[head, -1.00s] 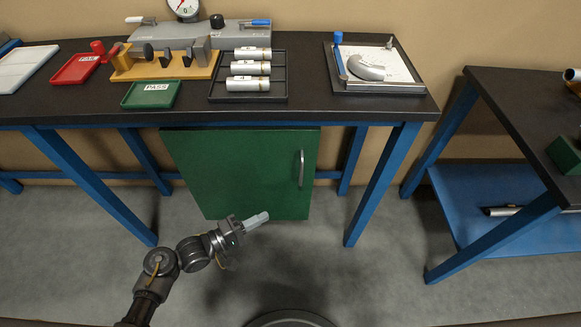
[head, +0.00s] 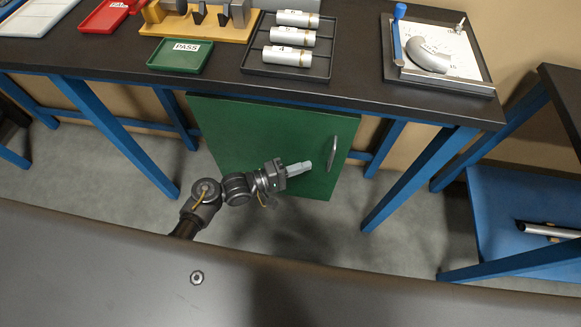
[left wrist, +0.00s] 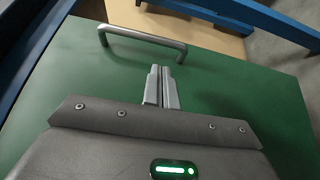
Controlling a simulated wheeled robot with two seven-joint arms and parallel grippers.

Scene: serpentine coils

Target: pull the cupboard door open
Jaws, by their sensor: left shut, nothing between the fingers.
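The green cupboard door (head: 240,130) hangs under the workbench and looks closed. Its metal bar handle (head: 331,153) is upright near the door's right edge. In the left wrist view the handle (left wrist: 142,37) lies beyond my fingertips, across the green door (left wrist: 235,85). My left gripper (head: 308,165) is in front of the door, a little left of the handle and apart from it. Its fingers are together with nothing between them, as the left wrist view also shows (left wrist: 160,72). My right gripper is not in view.
The dark workbench top (head: 350,85) overhangs the door, with blue legs (head: 420,185) on either side. On it are a green PASS tray (head: 178,55), a black rack (head: 245,62) of metal cylinders and a gauge plate (head: 445,60). Another blue-framed bench (head: 505,215) stands at right.

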